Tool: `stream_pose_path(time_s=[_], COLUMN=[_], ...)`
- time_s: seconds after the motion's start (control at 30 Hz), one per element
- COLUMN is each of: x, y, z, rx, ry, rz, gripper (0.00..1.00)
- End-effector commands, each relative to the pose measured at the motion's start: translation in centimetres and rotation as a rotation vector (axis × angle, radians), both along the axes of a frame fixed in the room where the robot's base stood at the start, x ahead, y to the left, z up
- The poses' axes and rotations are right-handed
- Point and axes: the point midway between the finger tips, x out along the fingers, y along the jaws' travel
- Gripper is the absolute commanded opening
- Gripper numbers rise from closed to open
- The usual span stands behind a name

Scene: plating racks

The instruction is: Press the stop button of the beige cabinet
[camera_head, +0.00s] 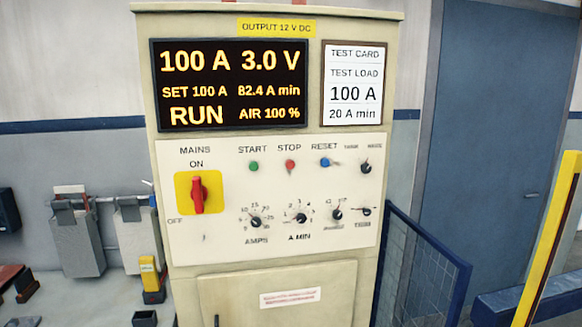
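The beige cabinet (270,262) stands upright in the middle of the view. Its white control panel carries the red stop button (290,165), under the label STOP. The green start button (254,167) is to its left and the blue reset button (325,162) to its right. The display (230,85) above reads 100 A, 3.0 V, SET 100 A, 82.4 A min, RUN, AIR 100 %. The red mains switch (198,192) on a yellow plate stands upright, pointing at ON. My gripper is not in view, and nothing covers the stop button.
Several knobs, one the amps knob (255,222), sit below the buttons. A test card (352,84) reads 100 A, 20 A min. A blue mesh fence (420,270) and a yellow post (552,240) stand at right. Grey containers (78,240) hang at left.

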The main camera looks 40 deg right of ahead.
Motion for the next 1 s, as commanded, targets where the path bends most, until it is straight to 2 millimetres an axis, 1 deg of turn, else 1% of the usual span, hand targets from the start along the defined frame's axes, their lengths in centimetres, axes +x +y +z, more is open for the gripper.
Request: stream_pose_path(time_s=[0.03,0.2,0.23,1.0], x=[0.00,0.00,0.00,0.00], y=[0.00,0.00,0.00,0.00], z=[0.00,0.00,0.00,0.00], rx=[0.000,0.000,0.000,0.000], ry=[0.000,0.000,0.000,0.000], rz=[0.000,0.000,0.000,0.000], gripper=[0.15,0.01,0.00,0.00])
